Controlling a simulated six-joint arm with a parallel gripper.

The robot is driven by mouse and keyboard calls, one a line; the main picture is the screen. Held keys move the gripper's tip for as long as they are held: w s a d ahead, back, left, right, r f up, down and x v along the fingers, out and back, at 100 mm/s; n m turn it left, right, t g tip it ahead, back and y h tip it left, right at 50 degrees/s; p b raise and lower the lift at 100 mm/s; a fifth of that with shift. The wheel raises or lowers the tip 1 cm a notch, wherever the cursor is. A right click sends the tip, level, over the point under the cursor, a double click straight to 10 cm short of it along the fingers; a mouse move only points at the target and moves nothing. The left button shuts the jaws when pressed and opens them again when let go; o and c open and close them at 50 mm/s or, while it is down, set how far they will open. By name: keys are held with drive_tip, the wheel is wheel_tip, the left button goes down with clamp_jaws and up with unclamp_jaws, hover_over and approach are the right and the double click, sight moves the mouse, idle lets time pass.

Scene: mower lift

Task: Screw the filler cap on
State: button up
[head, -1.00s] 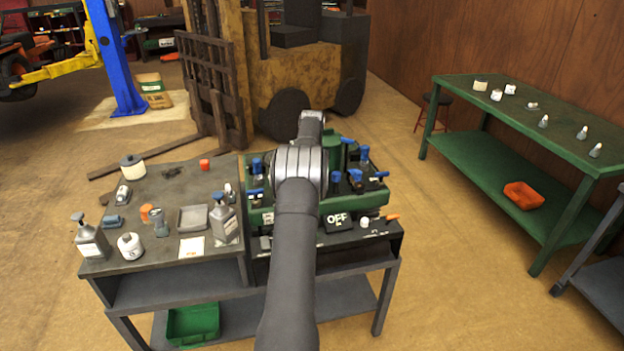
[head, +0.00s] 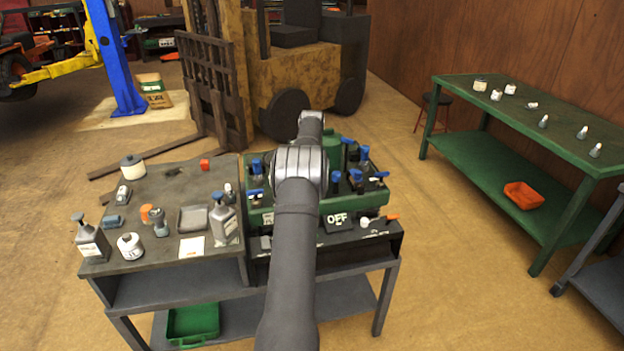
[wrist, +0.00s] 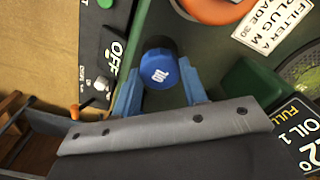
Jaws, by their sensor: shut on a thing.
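My gripper (wrist: 161,82) shows in the wrist view with its two blue fingers on either side of a round dark-blue cap (wrist: 160,68) with white marking on top. It is shut on this cap, over the green machine housing (wrist: 215,55). The underside of the cap is hidden, so I cannot tell whether it sits on a neck or is held above one. In the head view my arm covers the gripper and the cap. The green machine (head: 345,207) stands on the right part of the dark bench there.
An orange ring (wrist: 218,8) lies close beyond the cap, beside a white label (wrist: 275,27). A black OFF panel (wrist: 108,45) and a lever with an orange tip (wrist: 76,112) are at left. Several blue-topped parts stand on the machine. Bottles crowd the left bench top (head: 165,253).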

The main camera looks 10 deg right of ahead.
drive_tip(key=m, duration=0.5)
drive_tip(key=shift+m, duration=0.7)
drive_tip(key=shift+c, duration=1)
drive_tip(key=o, duration=1.4)
drive_tip(key=shift+r, duration=0.1)
drive_tip(key=shift+r, duration=3.95)
